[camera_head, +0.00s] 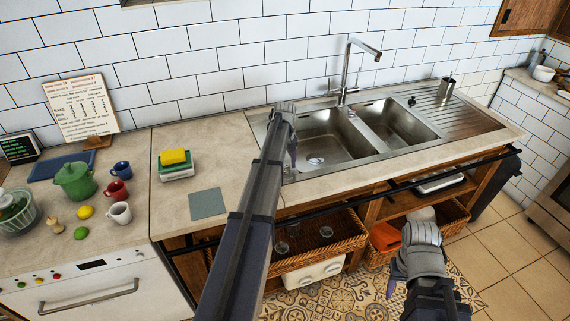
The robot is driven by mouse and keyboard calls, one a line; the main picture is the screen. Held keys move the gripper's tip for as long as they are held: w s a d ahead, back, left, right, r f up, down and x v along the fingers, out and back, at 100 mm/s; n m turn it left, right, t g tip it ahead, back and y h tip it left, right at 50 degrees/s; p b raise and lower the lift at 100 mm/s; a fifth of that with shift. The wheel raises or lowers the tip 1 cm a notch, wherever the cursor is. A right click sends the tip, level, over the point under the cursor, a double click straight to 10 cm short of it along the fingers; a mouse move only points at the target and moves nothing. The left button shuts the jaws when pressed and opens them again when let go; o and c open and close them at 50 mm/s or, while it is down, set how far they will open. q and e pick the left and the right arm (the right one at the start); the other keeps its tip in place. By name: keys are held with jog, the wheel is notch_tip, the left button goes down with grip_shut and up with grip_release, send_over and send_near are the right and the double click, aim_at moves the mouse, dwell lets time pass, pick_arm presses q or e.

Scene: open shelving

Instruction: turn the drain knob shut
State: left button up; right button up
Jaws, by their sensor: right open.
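A small dark knob (411,101) stands on the steel rim at the right end of the sink (440,130); it looks like the drain knob, but its setting is too small to read. A round drain (316,160) shows in the left basin. My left arm reaches up across the counter to the sink's left edge. My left gripper (293,152) points down there, left of the drain and well away from the knob; its fingers are mostly hidden behind the arm. My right gripper (393,277) is open, low in front of the shelving, far below the knob.
A tall faucet (346,75) rises behind the basins. A metal cup (446,88) stands on the drainboard near the knob. A dark rail (420,181) runs along the counter front. A sponge (174,157), mugs and a green pot (75,181) stand on the left.

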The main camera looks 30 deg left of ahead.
aim_at(285, 166)
pick_arm(q)
jog(key=shift+o, duration=0.7)
jog(key=shift+r, duration=0.1)
notch_tip(285, 166, up, 8)
jog(key=p, duration=0.8)
jog(key=shift+f, duration=0.2)
jog(key=s+d+m, duration=0.3)
jog(key=s+d, duration=0.1)
jog(key=d, duration=0.6)
jog(key=s+d+m, duration=0.3)
jog(key=s+d, duration=0.2)
jog(key=d, duration=0.6)
jog(key=s+d+m+y, duration=0.1)
jog(key=s+d+m, duration=0.6)
jog(key=s+d, duration=0.9)
jog(key=shift+s+d+m, duration=0.25)
jog(key=shift+s+m, duration=0.15)
jog(key=shift+s, duration=0.85)
